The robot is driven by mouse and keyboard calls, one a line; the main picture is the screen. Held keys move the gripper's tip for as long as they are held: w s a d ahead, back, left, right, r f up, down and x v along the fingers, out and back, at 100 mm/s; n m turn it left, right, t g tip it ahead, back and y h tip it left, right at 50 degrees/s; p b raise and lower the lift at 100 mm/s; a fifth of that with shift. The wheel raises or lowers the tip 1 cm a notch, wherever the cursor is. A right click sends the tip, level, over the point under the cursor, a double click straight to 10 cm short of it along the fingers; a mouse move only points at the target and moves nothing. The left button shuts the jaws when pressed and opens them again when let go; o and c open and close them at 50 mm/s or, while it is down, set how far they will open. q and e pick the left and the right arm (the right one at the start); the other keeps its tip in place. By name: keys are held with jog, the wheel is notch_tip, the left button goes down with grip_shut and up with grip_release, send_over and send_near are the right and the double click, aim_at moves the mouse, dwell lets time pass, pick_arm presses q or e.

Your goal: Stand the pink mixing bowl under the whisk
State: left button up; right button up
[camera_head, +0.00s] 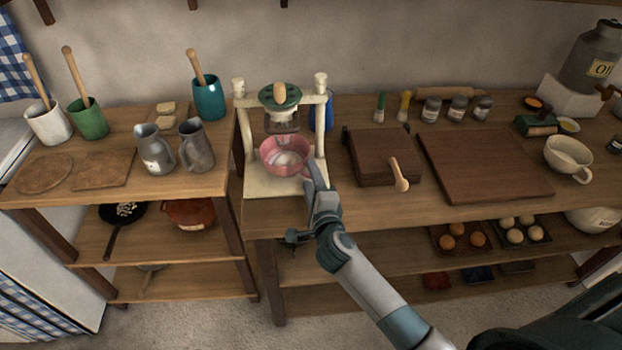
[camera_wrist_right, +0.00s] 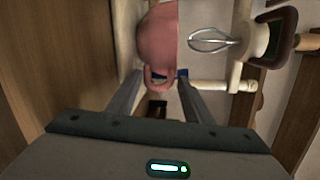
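The pink mixing bowl (camera_head: 285,157) is on the cream mixer stand (camera_head: 262,186), with something pale inside. It also shows side-on in the right wrist view (camera_wrist_right: 157,38), its handle (camera_wrist_right: 160,78) towards my gripper. The whisk (camera_wrist_right: 212,40) hangs just beyond the bowl's rim in that view, in line with its opening. It is on the stand's head (camera_head: 281,98). My right gripper (camera_head: 314,178) is at the bowl's front right. In the wrist view its fingers (camera_wrist_right: 160,84) are apart, one on each side of the handle, with small gaps showing. My left gripper is not in view.
A wooden box (camera_head: 384,150) with a wooden handle and a wide board (camera_head: 486,165) lie right of the stand. Two grey jugs (camera_head: 155,148) (camera_head: 196,146) stand on the left table. The stand's posts (camera_head: 321,115) rise close beside the bowl.

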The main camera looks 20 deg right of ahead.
jog(key=shift+s, duration=0.1)
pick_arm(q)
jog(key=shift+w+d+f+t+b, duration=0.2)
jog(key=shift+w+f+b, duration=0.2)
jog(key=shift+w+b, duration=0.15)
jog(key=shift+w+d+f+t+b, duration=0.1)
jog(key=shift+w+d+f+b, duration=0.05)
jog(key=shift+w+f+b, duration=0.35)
pick_arm(e)
jog(key=s+a+r, duration=0.1)
jog(key=s, duration=1)
jog(key=shift+s+a+r, duration=0.2)
jog(key=shift+s+a, duration=0.1)
jog(key=shift+a, duration=0.05)
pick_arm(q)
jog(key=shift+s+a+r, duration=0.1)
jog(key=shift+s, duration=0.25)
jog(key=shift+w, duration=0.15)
